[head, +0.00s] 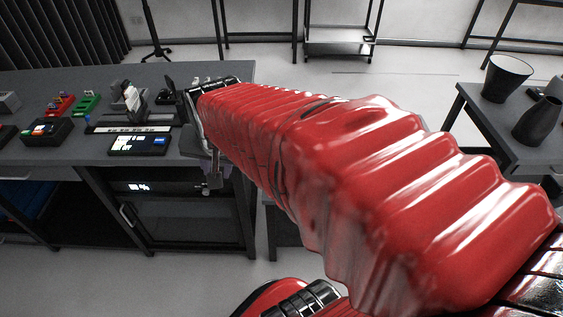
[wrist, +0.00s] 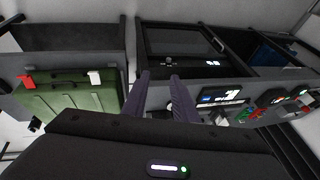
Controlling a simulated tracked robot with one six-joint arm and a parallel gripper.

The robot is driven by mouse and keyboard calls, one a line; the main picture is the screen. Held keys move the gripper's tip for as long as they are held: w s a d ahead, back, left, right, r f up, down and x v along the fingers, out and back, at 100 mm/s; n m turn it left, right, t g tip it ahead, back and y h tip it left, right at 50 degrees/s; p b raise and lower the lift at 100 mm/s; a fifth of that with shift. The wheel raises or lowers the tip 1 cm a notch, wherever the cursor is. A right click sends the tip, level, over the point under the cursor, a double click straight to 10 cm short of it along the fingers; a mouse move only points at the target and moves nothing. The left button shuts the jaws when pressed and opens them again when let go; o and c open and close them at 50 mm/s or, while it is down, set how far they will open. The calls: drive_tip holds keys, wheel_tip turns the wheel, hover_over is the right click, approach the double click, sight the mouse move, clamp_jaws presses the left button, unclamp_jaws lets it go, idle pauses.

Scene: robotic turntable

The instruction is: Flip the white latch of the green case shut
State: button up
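The green case (wrist: 68,102) shows at the left of the wrist view, against a dark surface. Its white latch (wrist: 95,78) is near the case's upper right corner, and its red latch (wrist: 27,82) is near the upper left. I cannot tell the white latch's exact angle. My gripper (wrist: 160,76) is to the right of the case, apart from both latches. Its two dark purple fingers stand apart with nothing between them. In the head view, my red arm covers the area of the case, and the gripper (head: 213,172) shows only partly beside the bench edge.
A dark workbench (head: 60,168) at left holds a black display panel (head: 139,143), a red part (head: 60,105) and a green part (head: 86,105). A glass-fronted cabinet (head: 180,220) is below. A side table with two dark vessels (head: 506,78) stands at right.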

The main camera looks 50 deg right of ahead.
drive_tip(key=s+d+f+m, duration=0.1)
drive_tip(key=d+f+m, duration=0.4)
drive_tip(key=d, duration=0.3)
drive_tip(key=s+d+f+m+g, duration=0.1)
drive_tip(key=d+f+m, duration=0.4)
drive_tip(key=d, duration=0.4)
drive_tip(key=s+d+f+m+g+h, duration=0.1)
drive_tip(key=d+f+m, duration=0.4)
drive_tip(key=d+m, duration=0.2)
drive_tip(key=shift+s+d, duration=0.15)
drive_tip(key=shift+d, duration=1.1)
drive_tip(key=x, duration=1.3)
drive_tip(key=shift+d+f, duration=0.2)
drive_tip(key=shift+f, duration=0.1)
drive_tip(key=shift+c, duration=0.5)
clamp_jaws()
